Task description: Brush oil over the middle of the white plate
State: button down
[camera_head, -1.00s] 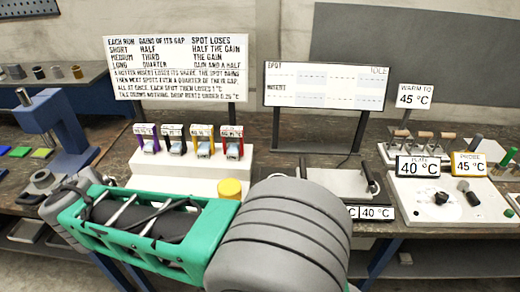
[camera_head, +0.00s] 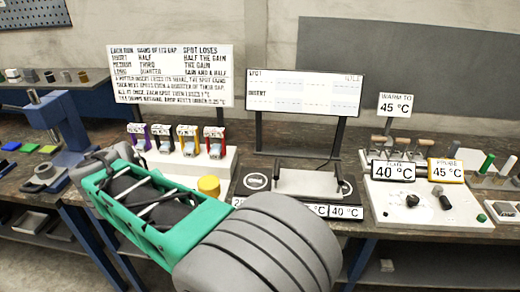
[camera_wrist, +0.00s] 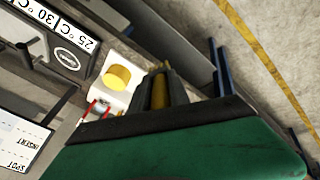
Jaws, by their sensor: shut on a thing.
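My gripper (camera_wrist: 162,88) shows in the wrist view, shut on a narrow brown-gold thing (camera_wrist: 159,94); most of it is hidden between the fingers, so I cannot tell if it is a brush. In the head view my arm hides the gripper. A white slab with black handles (camera_head: 305,184) lies on the bench at the middle; I cannot tell if it is the white plate. Left of it is a dark panel with a white round mark (camera_head: 256,181), seen also in the wrist view (camera_wrist: 68,58). The gripper is apart from both.
Wooden-handled tools (camera_head: 400,140) stand behind the white control panel (camera_head: 418,205) at right. A blue press (camera_head: 60,130) is at left. Sign boards (camera_head: 170,75) rise behind.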

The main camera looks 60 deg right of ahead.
jog(key=s+d+r+m+g+h, duration=0.1)
jog(key=s+d+r, duration=0.15)
jog(key=d, duration=0.55)
jog(key=s+d+r+m, duration=0.1)
jog(key=s+d, duration=0.3)
jog(key=d, duration=0.5)
jog(key=s+d+r+m+g+h, duration=0.2)
jog(key=s+d+r, duration=0.2)
jog(key=s+d, duration=0.95)
jog(key=f+b, duration=0.4)
jog(key=b, duration=0.1)
jog(key=shift+d+f, duration=0.2)
jog(key=shift+m, duration=0.3)
